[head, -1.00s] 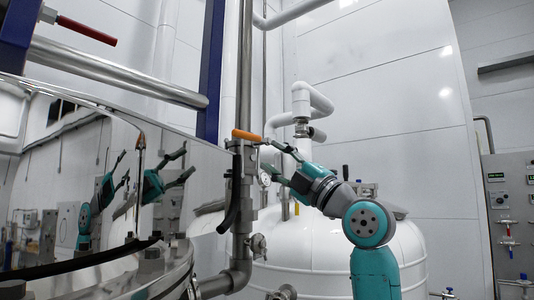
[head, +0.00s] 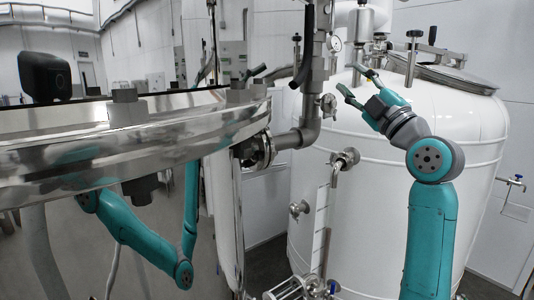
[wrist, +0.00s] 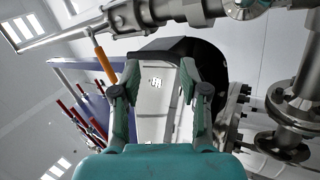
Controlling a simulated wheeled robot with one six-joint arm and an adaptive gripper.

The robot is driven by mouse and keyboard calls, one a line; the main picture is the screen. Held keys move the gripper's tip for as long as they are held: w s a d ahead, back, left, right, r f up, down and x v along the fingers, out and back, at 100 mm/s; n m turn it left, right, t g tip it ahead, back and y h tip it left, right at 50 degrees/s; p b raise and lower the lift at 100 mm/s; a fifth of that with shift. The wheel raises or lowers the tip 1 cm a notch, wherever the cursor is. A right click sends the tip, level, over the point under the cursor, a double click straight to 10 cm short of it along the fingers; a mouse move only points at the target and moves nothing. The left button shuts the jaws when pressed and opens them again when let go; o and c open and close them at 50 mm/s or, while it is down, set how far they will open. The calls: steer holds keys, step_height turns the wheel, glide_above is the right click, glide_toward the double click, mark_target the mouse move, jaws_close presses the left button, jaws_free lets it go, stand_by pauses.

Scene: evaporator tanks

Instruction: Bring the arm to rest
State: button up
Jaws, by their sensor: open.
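My arm, teal with grey joints, rises at the right of the head view and bends up and left. My gripper (head: 357,82) is at its end, with its two fingers apart and nothing between them. It is right of the vertical steel valve pipe (head: 316,70) in the picture, in front of the white tank. In the wrist view my gripper (wrist: 160,72) is open and empty too. An orange handle (wrist: 105,62) hangs beside the left finger there, below a steel valve body; whether they touch, I cannot tell. The handle is out of the head view.
A polished steel tank (head: 120,140) with a bolted rim fills the left and mirrors my arm. A white tank (head: 450,120) with a lid stands behind my arm. Steel pipes and flanges (wrist: 290,110) are at the right of the wrist view. Floor shows at lower right.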

step_height(320, 180, down, 17)
steer(key=d+m+h, duration=0.1)
steer(key=m+h, duration=0.3)
steer(key=m, duration=0.2)
steer(key=s+f+m+g+h, duration=0.1)
steer(key=s+f+m+h, duration=0.3)
steer(key=f, duration=0.7)
steer(key=s+f+m, duration=0.1)
steer(key=s+f, duration=0.5)
steer(key=f, duration=0.5)
steer(key=s+f+m+g+h, duration=0.1)
steer(key=s+f+m+h, duration=0.3)
steer(key=f, duration=0.7)
steer(key=s+f+m+g, duration=0.1)
steer(key=s+f, duration=0.5)
steer(key=s, duration=0.5)
steer(key=s+f+m+g, duration=0.1)
steer(key=s+f+m, duration=0.1)
steer(key=s+f, duration=0.65)
steer(key=s+r+m+g, duration=0.1)
steer(key=s+r, duration=0.1)
steer(key=s, duration=1)
steer(key=s+a+r+m+g+y, duration=0.1)
steer(key=s+r, duration=0.1)
steer(key=s, duration=1)
steer(key=shift+s+a+g, duration=0.25)
steer(key=shift+g, duration=0.15)
steer(key=shift+r, duration=0.1)
